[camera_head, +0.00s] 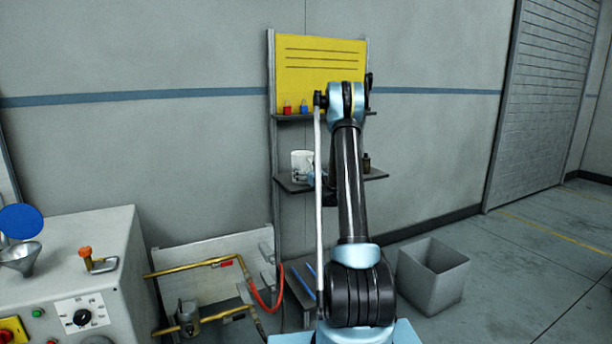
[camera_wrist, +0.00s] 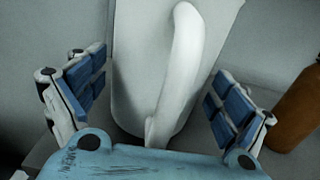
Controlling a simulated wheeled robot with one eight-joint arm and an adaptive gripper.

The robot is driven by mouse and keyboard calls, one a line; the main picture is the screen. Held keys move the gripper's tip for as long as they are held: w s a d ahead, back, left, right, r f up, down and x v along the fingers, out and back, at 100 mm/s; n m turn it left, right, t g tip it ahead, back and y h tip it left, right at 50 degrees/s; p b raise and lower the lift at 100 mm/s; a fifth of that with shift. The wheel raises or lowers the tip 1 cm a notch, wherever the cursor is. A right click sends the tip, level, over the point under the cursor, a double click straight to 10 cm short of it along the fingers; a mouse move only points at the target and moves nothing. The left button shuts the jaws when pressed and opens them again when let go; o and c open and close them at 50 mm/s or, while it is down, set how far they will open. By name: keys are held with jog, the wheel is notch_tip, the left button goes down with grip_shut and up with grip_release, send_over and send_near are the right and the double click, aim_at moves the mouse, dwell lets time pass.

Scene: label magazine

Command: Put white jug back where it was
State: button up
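The white jug (camera_head: 301,163) stands on the left part of the middle shelf (camera_head: 375,174) in the head view. In the wrist view the jug (camera_wrist: 135,75) fills the middle, its handle (camera_wrist: 185,70) towards the camera. My gripper (camera_wrist: 158,95) has its blue-padded fingers spread, one on each side of the jug. Narrow gaps seem to show between pads and jug, and I see no clear grip. In the head view my arm hides most of the gripper, at the jug's right.
A brown bottle (camera_wrist: 300,105) stands close right of my gripper; it also shows on the shelf in the head view (camera_head: 366,162). Red (camera_head: 287,107) and blue (camera_head: 304,106) padlock-like items sit on the upper shelf. A grey bin (camera_head: 432,280) stands on the floor.

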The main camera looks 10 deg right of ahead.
dwell(0.4)
jog(key=v, duration=1.2)
jog(key=s+a+r+n+g+y, duration=0.2)
jog(key=s+a+r+n+g, duration=0.3)
jog(key=s+a+n, duration=0.45)
jog(key=s+a+r+n+g, duration=0.1)
jog(key=s+a+n+g, duration=0.1)
jog(key=s+n, duration=0.35)
jog(key=s+a+r+n+g, duration=0.1)
jog(key=s+a+n, duration=0.15)
jog(key=s, duration=0.65)
jog(key=s+d+f+n+g+h, duration=0.2)
jog(key=s+n, duration=0.3)
jog(key=s, duration=0.7)
jog(key=s+d+f+n+g+h, duration=0.2)
jog(key=s+d+f+n+h, duration=0.1)
jog(key=s, duration=0.8)
jog(key=s+d+f+n+g+h, duration=0.2)
jog(key=s+f+n, duration=0.4)
jog(key=s, duration=0.6)
jog(key=shift+s+d+f+n+g+h, duration=0.3)
jog(key=shift+d+n+g, duration=0.25)
jog(key=shift+d, duration=0.35)
